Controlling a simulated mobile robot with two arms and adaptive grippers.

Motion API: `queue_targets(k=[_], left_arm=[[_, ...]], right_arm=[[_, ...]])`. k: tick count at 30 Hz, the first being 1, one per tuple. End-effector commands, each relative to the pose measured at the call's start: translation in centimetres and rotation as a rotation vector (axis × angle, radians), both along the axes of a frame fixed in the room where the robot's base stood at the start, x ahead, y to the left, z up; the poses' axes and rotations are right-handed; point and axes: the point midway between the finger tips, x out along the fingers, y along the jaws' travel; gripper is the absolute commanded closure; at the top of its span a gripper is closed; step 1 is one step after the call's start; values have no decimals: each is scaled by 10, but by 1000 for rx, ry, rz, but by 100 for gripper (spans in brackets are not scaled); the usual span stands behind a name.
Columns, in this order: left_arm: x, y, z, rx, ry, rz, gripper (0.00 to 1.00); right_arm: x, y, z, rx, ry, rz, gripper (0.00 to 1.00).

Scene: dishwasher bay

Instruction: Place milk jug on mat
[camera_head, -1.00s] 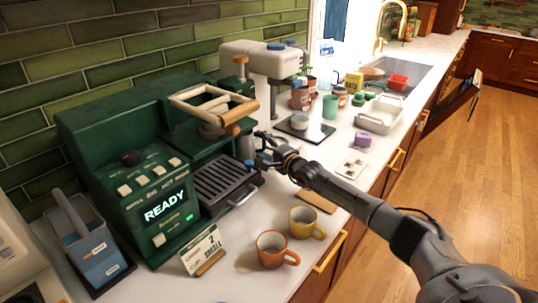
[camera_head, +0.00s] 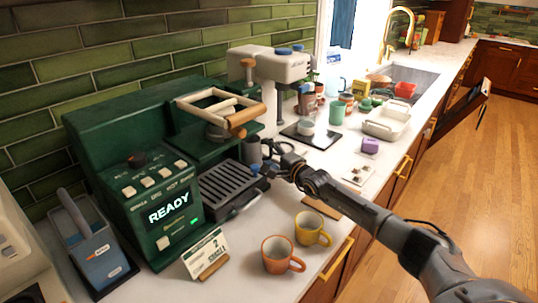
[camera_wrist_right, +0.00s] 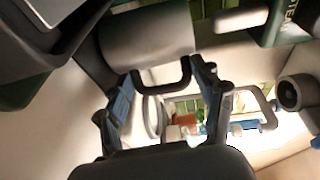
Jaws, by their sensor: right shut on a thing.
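The milk jug is a grey metal cylinder (camera_head: 253,151) beside the green coffee machine, at the far right end of its drip tray. It also fills the upper middle of the right wrist view (camera_wrist_right: 150,42), with its dark handle toward me. My right gripper (camera_head: 272,160) is at the jug, its fingers (camera_wrist_right: 165,95) shut on the handle. I cannot tell whether the jug's base touches anything. A tan flat mat-like piece (camera_head: 322,207) lies on the counter near the front edge, partly hidden by my right arm. My left gripper is not in view.
The coffee machine (camera_head: 140,185) stands at the left. An orange mug (camera_head: 278,256) and a yellow mug (camera_head: 308,229) stand in front. A dark pad (camera_head: 318,142) holds a white cup (camera_head: 307,127). A purple block (camera_head: 370,145) and a white tray (camera_head: 384,130) lie beyond.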

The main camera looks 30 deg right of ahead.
Motion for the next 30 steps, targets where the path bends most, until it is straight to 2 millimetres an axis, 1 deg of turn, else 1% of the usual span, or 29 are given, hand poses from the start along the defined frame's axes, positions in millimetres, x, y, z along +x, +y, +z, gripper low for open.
queue_targets(k=[10, 30], left_arm=[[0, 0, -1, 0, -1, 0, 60], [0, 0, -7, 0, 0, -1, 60]], right_arm=[[0, 0, 2, 2, -5, 0, 93], [0, 0, -4, 1, -4, 0, 93]])
